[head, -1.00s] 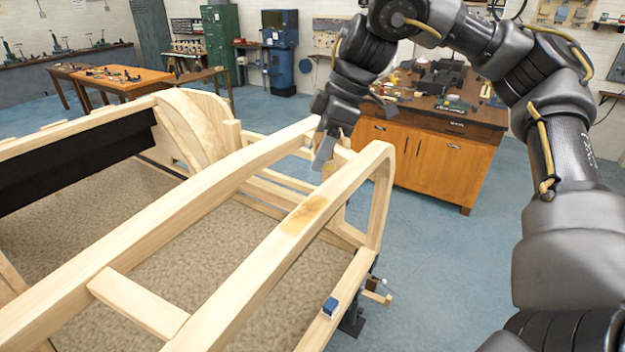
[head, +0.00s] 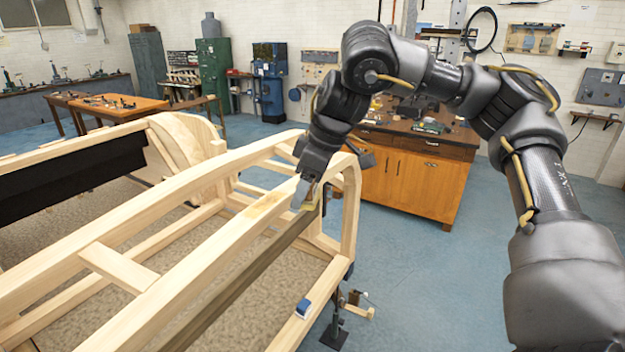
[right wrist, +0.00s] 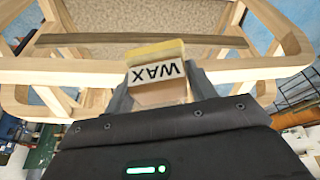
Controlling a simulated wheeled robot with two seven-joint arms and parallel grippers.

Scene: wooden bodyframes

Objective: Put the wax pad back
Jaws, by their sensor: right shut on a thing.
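My right gripper (head: 307,193) is shut on the wax pad, a small block with a white "WAX" label (right wrist: 157,73) and a yellow face. The pad (head: 313,199) also shows in the head view, partly hidden by the fingers. In the head view the gripper overlaps the upper rail of the wooden bodyframe (head: 200,255), near its far right end. I cannot tell whether the pad touches the wood. A yellowish-brown patch (head: 262,206) lies on the rail left of the gripper. My left gripper is not in view.
A wooden workbench (head: 412,185) with tools stands behind the frame. A smaller table (head: 105,107) is at the far left. Blue floor (head: 440,290) is clear right of the frame.

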